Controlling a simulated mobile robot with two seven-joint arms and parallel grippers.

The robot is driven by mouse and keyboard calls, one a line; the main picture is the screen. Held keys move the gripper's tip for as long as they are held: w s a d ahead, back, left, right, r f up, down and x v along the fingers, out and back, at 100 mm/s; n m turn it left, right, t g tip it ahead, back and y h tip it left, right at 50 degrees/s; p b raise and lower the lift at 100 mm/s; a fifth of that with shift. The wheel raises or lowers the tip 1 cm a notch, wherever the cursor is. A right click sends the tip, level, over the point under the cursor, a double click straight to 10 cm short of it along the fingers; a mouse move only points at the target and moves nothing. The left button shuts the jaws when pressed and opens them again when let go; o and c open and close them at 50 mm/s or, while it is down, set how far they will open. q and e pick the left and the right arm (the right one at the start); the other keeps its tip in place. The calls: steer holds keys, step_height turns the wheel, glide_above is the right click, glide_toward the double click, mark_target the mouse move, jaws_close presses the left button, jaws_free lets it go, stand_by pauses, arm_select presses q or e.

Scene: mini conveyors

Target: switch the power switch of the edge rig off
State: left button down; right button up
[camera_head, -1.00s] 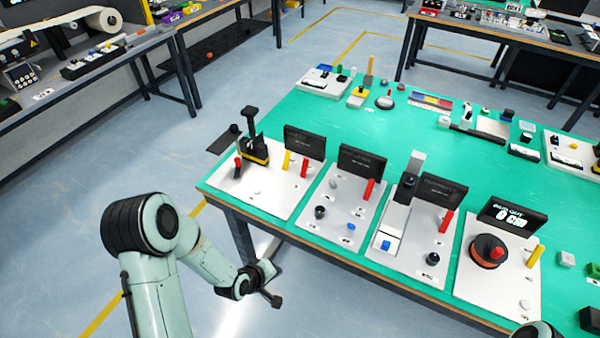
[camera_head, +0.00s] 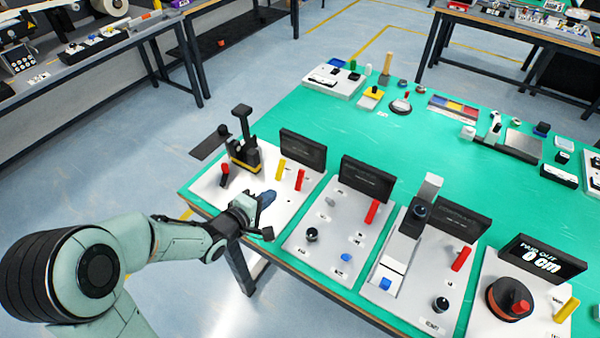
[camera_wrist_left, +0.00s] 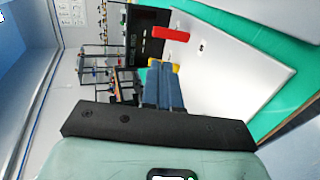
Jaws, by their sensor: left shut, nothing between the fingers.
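The leftmost rig is a white board (camera_head: 205,193) with a black display (camera_head: 303,150), a black-and-yellow upright device (camera_head: 243,155), a red lever (camera_head: 300,180) and a yellow lever (camera_head: 281,169). My left gripper (camera_head: 267,197) is shut and empty, over the front right part of this board, in front of the red lever. In the left wrist view its blue fingers (camera_wrist_left: 163,88) point towards the red lever (camera_wrist_left: 170,33), the display (camera_wrist_left: 148,40) and a yellow part (camera_wrist_left: 164,62). My right gripper is out of view.
Other rigs stand to the right: one with a black knob (camera_head: 312,234), one with a sloped track (camera_head: 400,250), one with an orange-black dial (camera_head: 508,298) and a display reading 0 cm (camera_head: 541,260). Small tools lie farther back. The green table top (camera_head: 330,118) is clear behind the displays.

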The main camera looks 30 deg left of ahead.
mark_target(300, 173)
arm_select(q)
steer(key=x, duration=1.2)
steer(key=shift+w+d+f, duration=0.1)
steer(key=shift+w+f, duration=0.1)
steer(key=shift+w, duration=0.15)
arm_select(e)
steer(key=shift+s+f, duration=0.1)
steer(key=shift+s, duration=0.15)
arm_select(q)
steer(key=shift+w+f+b, duration=0.2)
steer(key=shift+w+b, duration=0.3)
steer(key=shift+w, duration=0.05)
steer(key=shift+w+r, duration=0.15)
steer(key=shift+d+r, duration=0.1)
steer(key=shift+r, duration=0.05)
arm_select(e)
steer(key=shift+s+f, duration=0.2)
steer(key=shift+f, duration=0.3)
